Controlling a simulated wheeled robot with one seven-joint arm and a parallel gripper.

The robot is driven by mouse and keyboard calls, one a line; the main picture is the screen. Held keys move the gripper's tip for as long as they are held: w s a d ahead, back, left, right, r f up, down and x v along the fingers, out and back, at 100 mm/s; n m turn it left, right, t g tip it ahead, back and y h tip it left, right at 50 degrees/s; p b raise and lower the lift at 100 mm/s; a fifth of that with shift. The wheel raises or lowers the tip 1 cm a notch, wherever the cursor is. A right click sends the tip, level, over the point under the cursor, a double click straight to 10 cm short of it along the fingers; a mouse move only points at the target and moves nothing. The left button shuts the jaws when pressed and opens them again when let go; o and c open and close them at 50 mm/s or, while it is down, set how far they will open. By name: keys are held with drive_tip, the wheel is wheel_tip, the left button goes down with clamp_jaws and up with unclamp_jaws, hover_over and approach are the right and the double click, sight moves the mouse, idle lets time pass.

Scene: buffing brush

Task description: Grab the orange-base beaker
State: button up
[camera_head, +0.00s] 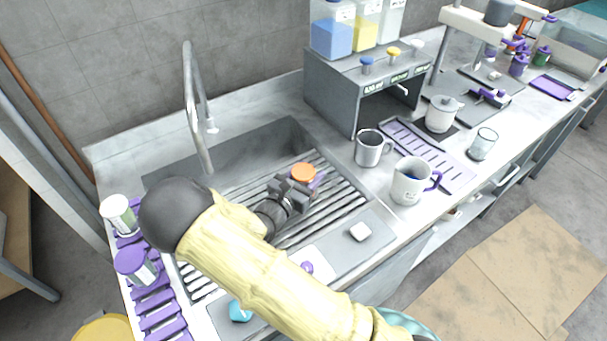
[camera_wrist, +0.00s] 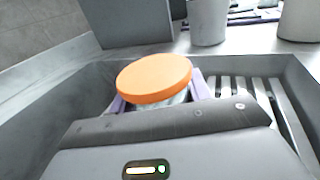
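The orange-base beaker (camera_head: 303,173) is in the sink on the ribbed rack, its round orange base facing up. In the wrist view the orange base (camera_wrist: 154,78) is right ahead, with a little clear glass below it. My gripper (camera_head: 300,186) is at the beaker, with one purple finger on each side of it. The wrist view shows the purple fingers (camera_wrist: 160,101) just beyond the grey gripper body, close to the beaker's sides. Whether they touch the glass is hidden. The lower part of the beaker is hidden too.
A faucet (camera_head: 194,110) rises behind the sink. A metal mug (camera_head: 370,148) and a white pitcher (camera_head: 411,181) stand on the counter to the right. The grey dispenser (camera_head: 335,92) stands behind them. Jars (camera_head: 133,263) sit on a purple rack at left.

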drive_tip(key=shift+w, duration=0.1)
drive_tip(key=c, duration=0.5)
drive_tip(key=shift+o, duration=0.2)
drive_tip(key=shift+s+a+r, duration=0.1)
drive_tip(key=shift+s+r, duration=0.05)
drive_tip(key=shift+s, duration=0.05)
wheel_tip(320, 180, up, 10)
drive_tip(key=shift+w+f, duration=0.1)
drive_tip(key=shift+f, duration=0.05)
